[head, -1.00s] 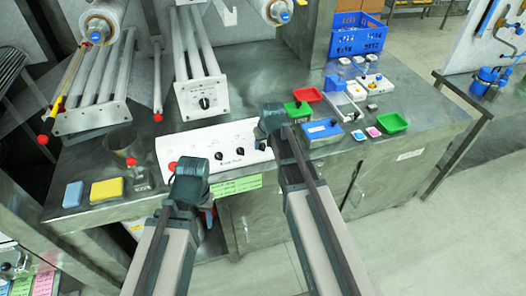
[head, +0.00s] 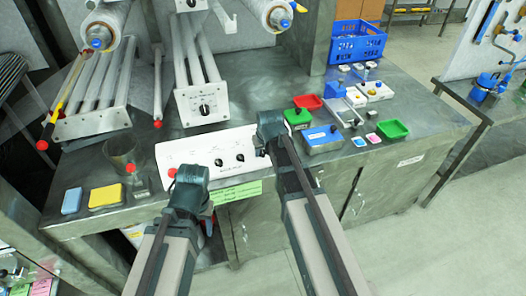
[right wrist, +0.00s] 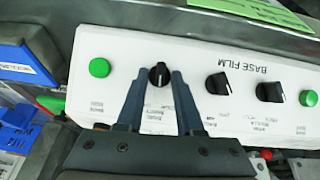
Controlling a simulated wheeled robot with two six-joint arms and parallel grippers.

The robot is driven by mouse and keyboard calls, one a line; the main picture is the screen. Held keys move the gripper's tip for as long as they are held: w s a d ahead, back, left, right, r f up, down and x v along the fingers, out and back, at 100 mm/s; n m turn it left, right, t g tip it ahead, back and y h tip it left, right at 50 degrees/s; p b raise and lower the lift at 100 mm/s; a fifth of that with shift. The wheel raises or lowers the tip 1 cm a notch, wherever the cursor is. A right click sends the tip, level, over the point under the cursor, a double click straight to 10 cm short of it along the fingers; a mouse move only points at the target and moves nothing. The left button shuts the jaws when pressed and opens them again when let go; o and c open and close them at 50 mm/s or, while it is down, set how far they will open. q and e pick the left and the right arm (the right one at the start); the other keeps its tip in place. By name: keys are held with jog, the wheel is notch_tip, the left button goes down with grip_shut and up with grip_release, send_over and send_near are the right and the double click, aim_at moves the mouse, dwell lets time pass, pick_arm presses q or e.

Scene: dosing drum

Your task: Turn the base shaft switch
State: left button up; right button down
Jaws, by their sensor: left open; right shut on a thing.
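The white control panel (head: 190,152), marked BASE FILM, is on the bench front; it appears upside down in the right wrist view (right wrist: 110,45). It carries a row of black rotary knobs. My right gripper (head: 266,140) is shut on the end knob (right wrist: 159,75), its fingers on either side of it in the right wrist view (right wrist: 159,85). That knob's small label is not readable. The middle knob (right wrist: 218,84) and the other knob (right wrist: 269,91) are free. My left gripper (head: 191,178) is open and empty, in front of the panel's left part.
Green buttons (right wrist: 99,68) flank the knobs. A red button (head: 172,173) is at the panel's left end. A blue box (head: 322,138) and a green box (head: 298,117) stand right of the panel. Yellow (head: 106,194) and blue (head: 72,201) blocks lie at the left.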

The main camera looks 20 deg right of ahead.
jog(key=shift+s+a+f+n+h, duration=0.1)
jog(key=shift+a+n+h, duration=0.1)
jog(key=shift+n+h, duration=0.5)
jog(key=shift+a+n+h+b, duration=0.1)
jog(key=shift+n+h+b, duration=0.55)
jog(key=shift+n, duration=0.55)
jog(key=shift+t, duration=0.3)
jog(key=c, duration=0.9)
grip_release()
jog(key=p+v, duration=1.1)
jog(key=v, duration=0.2)
jog(key=shift+s+a+r+p, duration=0.25)
jog(key=shift+r+p, duration=0.05)
jog(key=shift+p, duration=0.1)
